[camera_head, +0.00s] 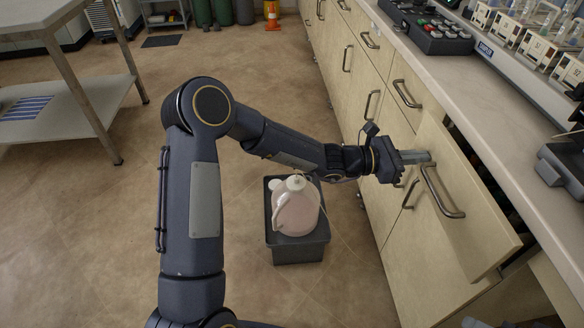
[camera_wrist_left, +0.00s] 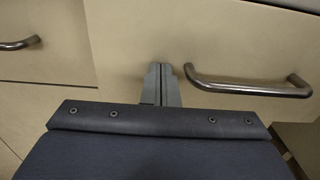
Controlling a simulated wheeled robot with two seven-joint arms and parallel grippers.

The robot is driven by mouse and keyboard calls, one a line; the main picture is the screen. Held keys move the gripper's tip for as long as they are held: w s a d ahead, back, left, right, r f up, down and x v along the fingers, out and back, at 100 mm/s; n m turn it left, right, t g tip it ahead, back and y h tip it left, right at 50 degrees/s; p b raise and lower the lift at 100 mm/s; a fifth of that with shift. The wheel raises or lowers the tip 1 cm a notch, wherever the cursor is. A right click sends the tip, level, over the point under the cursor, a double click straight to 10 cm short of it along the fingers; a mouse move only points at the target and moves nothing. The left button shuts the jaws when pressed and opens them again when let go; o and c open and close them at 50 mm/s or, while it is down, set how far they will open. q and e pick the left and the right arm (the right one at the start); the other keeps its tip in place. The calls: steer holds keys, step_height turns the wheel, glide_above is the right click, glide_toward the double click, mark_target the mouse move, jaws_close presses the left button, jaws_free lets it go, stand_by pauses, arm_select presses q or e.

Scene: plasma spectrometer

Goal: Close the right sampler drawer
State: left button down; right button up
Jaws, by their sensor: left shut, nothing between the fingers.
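The right sampler drawer (camera_head: 468,208) stands open in the head view, pulled out from the counter at an angle to the picture, with a dark gap behind its front. Its bar handle (camera_head: 441,192) is on the front panel. My left gripper (camera_head: 428,156) is shut and empty, at the left end of the drawer front beside the handle. In the left wrist view the shut fingers (camera_wrist_left: 161,72) point at the drawer front (camera_wrist_left: 215,45), just left of the handle (camera_wrist_left: 245,88). Whether the fingertips touch the panel I cannot tell. My right gripper is not in view.
Closed drawers and cupboards (camera_head: 345,60) line the counter (camera_head: 480,70). A grey tub (camera_head: 300,250) with a pinkish jug (camera_head: 296,210) stands on the floor below my left forearm. A metal table (camera_head: 60,110) is at the left. The floor between is mostly clear.

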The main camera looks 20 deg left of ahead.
arm_select(q)
steer(key=x, duration=0.6)
steer(key=shift+d+b, duration=0.1)
steer(key=shift+b, duration=0.25)
steer(key=shift+w+r, duration=0.1)
steer(key=shift+r, duration=0.05)
steer(key=shift+d+r, duration=0.1)
